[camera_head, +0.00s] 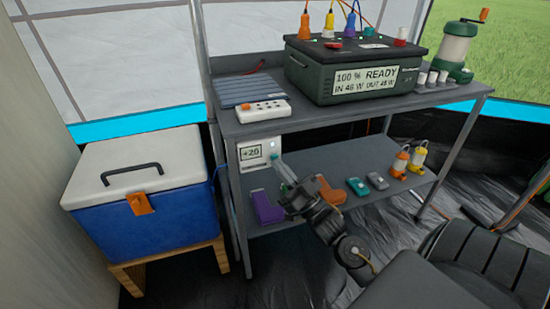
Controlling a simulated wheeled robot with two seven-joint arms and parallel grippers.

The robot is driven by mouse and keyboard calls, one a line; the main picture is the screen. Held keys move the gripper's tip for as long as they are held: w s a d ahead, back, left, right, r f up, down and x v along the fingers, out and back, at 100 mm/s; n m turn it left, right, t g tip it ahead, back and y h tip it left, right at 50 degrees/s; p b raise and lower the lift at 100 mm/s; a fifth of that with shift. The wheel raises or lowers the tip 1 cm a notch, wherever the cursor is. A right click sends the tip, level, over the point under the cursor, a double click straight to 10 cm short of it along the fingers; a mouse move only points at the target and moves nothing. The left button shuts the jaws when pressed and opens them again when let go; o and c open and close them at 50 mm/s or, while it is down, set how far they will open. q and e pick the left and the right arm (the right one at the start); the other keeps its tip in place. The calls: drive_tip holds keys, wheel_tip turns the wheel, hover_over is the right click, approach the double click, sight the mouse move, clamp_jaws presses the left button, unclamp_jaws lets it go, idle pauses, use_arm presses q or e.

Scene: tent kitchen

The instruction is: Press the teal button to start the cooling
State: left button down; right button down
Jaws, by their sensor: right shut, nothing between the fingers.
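A small white panel (251,154) with a display reading about "+20" is mounted under the shelf top, near its left post. A small pale light (272,143) shows at its upper right. I cannot make out a teal button on this panel; my gripper covers part of its lower right. My right gripper (279,160) is shut and empty, with its fingertips close in front of that lower right part. Whether they touch it cannot be told. A blue cooler box (150,222) with a white lid stands on a wooden stand at the left. My left gripper is not in view.
A dark green power box (340,112) reading "100 % READY" stands on the shelf top with several plugs and a teal piece (370,31). A white power strip (263,110) lies beside it. The lower shelf (338,152) holds a purple item (267,207), other devices and small lanterns.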

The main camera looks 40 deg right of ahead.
drive_tip(key=shift+s, duration=0.2)
drive_tip(key=shift+s+a+p, duration=0.35)
drive_tip(key=shift+s+p, duration=0.1)
drive_tip(key=shift+s, duration=0.5)
drive_tip(key=shift+s+a+p, duration=0.35)
drive_tip(key=shift+s+p, duration=0.05)
drive_tip(key=shift+s, duration=0.5)
drive_tip(key=shift+s+a+p, duration=0.35)
drive_tip(key=shift+s+p, duration=0.1)
drive_tip(key=shift+s, duration=0.5)
